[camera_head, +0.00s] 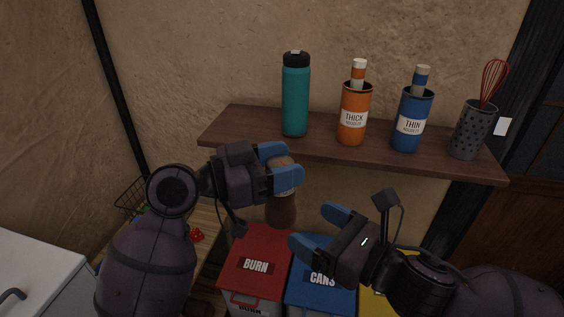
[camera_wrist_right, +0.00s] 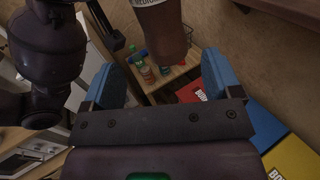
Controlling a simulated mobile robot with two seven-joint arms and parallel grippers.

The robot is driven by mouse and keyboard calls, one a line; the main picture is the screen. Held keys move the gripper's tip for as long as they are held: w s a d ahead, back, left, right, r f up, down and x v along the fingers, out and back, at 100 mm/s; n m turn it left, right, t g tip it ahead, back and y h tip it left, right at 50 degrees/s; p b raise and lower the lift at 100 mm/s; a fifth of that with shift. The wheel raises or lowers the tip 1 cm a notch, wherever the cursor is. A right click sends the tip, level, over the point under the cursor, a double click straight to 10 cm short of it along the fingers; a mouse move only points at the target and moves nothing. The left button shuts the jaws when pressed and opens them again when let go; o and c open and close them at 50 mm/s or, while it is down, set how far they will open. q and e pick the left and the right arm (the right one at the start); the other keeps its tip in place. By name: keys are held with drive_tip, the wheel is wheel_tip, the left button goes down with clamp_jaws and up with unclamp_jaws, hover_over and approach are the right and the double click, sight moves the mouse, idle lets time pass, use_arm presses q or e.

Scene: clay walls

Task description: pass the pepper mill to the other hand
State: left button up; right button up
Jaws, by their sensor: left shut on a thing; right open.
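The pepper mill (camera_head: 282,209) is a brown, rounded body hanging roughly upright below my left gripper (camera_head: 283,170). My left gripper is shut on its upper part, and its blue fingers hide some of it. My right gripper (camera_head: 316,229) is open and empty, to the right of the mill's lower part and a little lower. In the right wrist view, the mill (camera_wrist_right: 158,35) shows a white lettered band at the top edge. Its lower end appears between the blue fingers of my right gripper (camera_wrist_right: 163,75) in the picture; whether it lies between them in depth I cannot tell.
A wooden shelf (camera_head: 255,130) behind holds a teal bottle (camera_head: 295,98), an orange canister (camera_head: 354,112), a blue canister (camera_head: 410,122) and a grey whisk holder (camera_head: 472,130). Below stand a red BURN bin (camera_head: 262,247), a blue CANS bin (camera_head: 322,292) and a yellow bin (camera_head: 374,303).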

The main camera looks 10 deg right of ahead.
drive_tip(key=s+d+f+n+h, duration=0.2)
drive_tip(key=d+f+n, duration=0.3)
drive_tip(key=f+n, duration=0.4)
drive_tip(key=s+d+f+n+g+h, duration=0.1)
drive_tip(key=s+d+f+n+h, duration=0.2)
drive_tip(key=f+n, duration=0.7)
drive_tip(key=s+d+f+n+g+h, duration=0.1)
drive_tip(key=s+d+f+n+h, duration=0.2)
drive_tip(key=d+f+n+h, duration=0.3)
wheel_tip(320, 180, down, 6)
drive_tip(key=d+n, duration=0.2)
drive_tip(key=n, duration=0.2)
drive_tip(key=shift+f, duration=0.15)
drive_tip(key=shift+n, duration=0.3)
